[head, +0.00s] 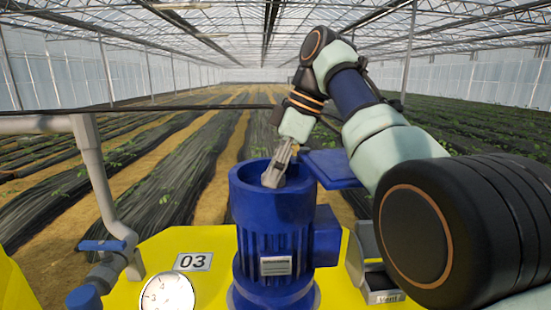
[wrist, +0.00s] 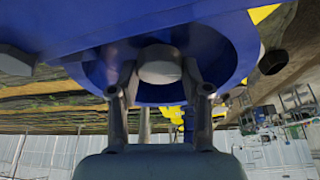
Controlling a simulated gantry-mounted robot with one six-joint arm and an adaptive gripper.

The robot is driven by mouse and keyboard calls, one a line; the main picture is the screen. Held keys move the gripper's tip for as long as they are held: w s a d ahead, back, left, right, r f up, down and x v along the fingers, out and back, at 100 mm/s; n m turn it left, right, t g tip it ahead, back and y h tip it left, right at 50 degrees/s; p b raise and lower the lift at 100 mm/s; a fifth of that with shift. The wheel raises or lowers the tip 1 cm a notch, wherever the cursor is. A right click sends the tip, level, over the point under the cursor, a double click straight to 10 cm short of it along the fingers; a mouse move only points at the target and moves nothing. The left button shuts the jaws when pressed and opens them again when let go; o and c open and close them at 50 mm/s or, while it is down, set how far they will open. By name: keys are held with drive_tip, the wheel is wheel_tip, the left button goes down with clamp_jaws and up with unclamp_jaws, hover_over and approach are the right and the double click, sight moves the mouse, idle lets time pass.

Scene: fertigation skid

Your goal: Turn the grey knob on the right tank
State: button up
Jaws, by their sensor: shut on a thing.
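A blue ribbed cylindrical body (head: 275,235) stands on the yellow skid, with a rim at its top and a label on its front. It is the only such body in the head view, and no other tank shows beside it. My gripper (head: 275,172) points down into its top, and the rim hides the fingertips there. In the wrist view a light grey round knob (wrist: 160,66) sits inside the blue rim (wrist: 235,50). My gripper's two fingers (wrist: 160,90) stand on either side of the knob and are shut on it. The knob is hidden in the head view.
A blue flat plate (head: 332,168) juts out behind the body. A grey pipe with a blue-handled valve (head: 103,246) and a round gauge (head: 167,293) are at left. A grey open box (head: 372,265) is at right.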

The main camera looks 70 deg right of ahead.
drive_tip(key=shift+n, duration=0.3)
drive_tip(key=o, duration=1.2)
drive_tip(key=shift+c, duration=0.2)
